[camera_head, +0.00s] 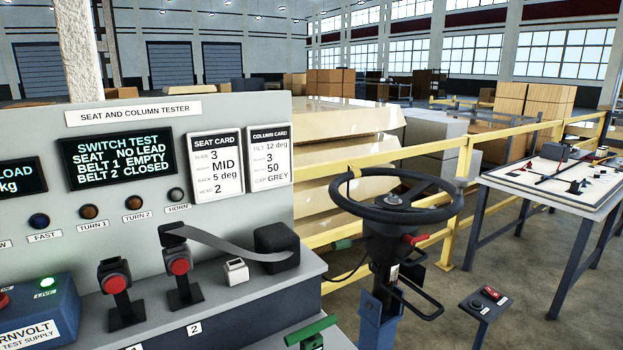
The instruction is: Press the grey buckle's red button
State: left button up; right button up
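A grey strap (222,243) runs from the top of buckle 2 to a black block (277,247). Neither of my grippers is in view.
The tester panel (110,235) reads BELT 1 EMPTY, BELT 2 CLOSED. A small white block (236,271) and a green handle (311,331) are right of the buckles. A blue supply box (40,309) stands left. A steering wheel (395,196) and yellow rail (466,158) stand farther right.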

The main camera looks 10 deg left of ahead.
aim_at(179, 267)
jog(key=u, duration=1.25)
